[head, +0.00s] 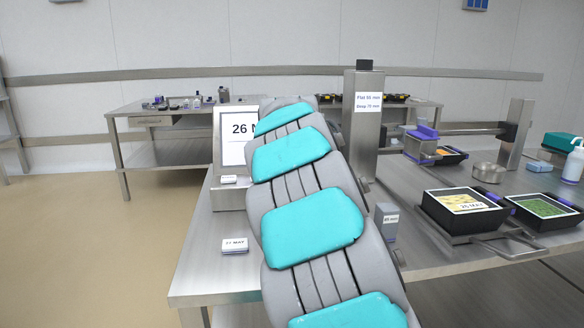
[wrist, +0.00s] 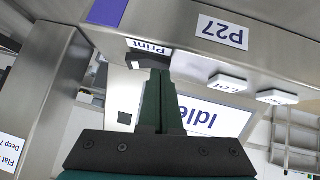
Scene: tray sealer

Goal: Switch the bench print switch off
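The print switch (wrist: 146,60) shows in the wrist view as a small dark piece under a white "Print" label (wrist: 149,46) on a metal panel. That view is upside down. My gripper (wrist: 155,72) has its two dark green fingers together, with no gap seen between them. The fingertips are right at the switch and partly cover it. I cannot tell whether they touch it, or which way the switch is set. A screen (wrist: 215,118) reading "Idle" is behind the fingers. In the head view my arm hides the gripper and the switch.
Two white buttons (wrist: 228,84) sit beside the switch, near a "P27" label (wrist: 222,32). Black trays (head: 462,212) stand on the right of the bench. The floor at left is clear.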

